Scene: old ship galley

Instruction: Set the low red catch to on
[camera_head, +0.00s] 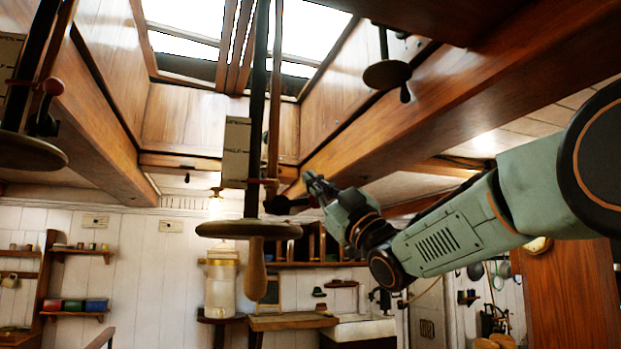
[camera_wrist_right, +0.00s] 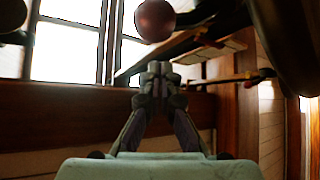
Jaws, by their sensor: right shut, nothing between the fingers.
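A hanging fixture with a dark pole (camera_head: 256,110) and a round wooden disc (camera_head: 220,230) fills the middle of the head view. A dark lever with a dull red knob (camera_head: 313,201) juts right from it, just above the disc. The low red catch seems to be this lever; I cannot tell its setting. My right gripper (camera_head: 311,178) is shut and empty, close to the knob's upper side. In the right wrist view a red ball knob (camera_wrist_right: 155,20) shows beyond my shut fingertips (camera_wrist_right: 158,68); contact is not clear. My left gripper is out of view.
A similar fixture with a red knob (camera_head: 53,87) hangs at the left, and another disc (camera_head: 387,74) hangs at upper right. Wooden beams (camera_head: 480,85) frame the skylight close above my right arm. Shelves and a counter (camera_head: 290,321) stand farther back.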

